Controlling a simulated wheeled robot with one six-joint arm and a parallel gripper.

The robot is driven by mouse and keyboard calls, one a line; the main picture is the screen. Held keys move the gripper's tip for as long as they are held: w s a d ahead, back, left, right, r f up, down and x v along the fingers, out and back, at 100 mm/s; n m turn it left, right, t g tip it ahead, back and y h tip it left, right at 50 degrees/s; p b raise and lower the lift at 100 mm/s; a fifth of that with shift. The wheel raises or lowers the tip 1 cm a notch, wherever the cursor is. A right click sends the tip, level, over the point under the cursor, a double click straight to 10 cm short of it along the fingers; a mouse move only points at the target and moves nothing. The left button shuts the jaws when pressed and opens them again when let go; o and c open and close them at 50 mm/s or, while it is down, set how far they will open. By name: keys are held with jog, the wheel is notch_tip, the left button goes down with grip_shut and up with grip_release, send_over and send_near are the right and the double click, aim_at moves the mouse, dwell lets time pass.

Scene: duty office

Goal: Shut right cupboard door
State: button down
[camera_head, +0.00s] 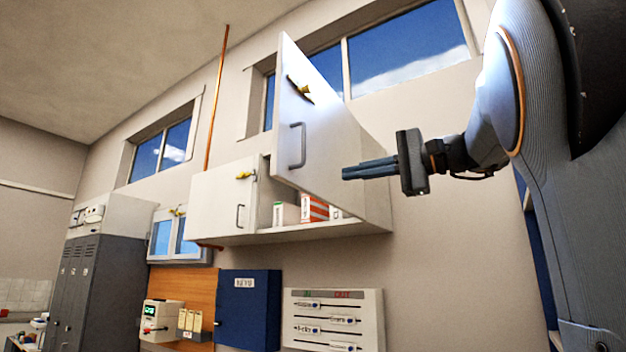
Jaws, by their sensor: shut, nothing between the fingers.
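The right cupboard door (318,130) is white and stands open, swung out from the wall cupboard toward the camera. It has a grey bar handle (297,146) and a yellow latch (300,89). The wall cupboard (340,227) shows boxes inside its right half. The left cupboard door (222,199) is shut. My gripper (344,173) is shut and empty. In the picture its fingertips overlap the lower part of the open door, right of the handle; I cannot tell whether they touch it.
Below the cupboard are a dark blue wall box (249,311) and a white board with several tags (333,320). Grey lockers (97,290) stand at the left. Windows (410,50) are above. The wall right of the cupboard is bare.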

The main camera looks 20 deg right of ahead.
jog(key=p, duration=0.4)
send_near(300, 184)
jog(key=x, duration=0.4)
jog(key=shift+w+a+r, duration=0.15)
jog(key=shift+a, duration=0.15)
jog(key=shift+x, duration=0.9)
jog(key=shift+w, duration=0.15)
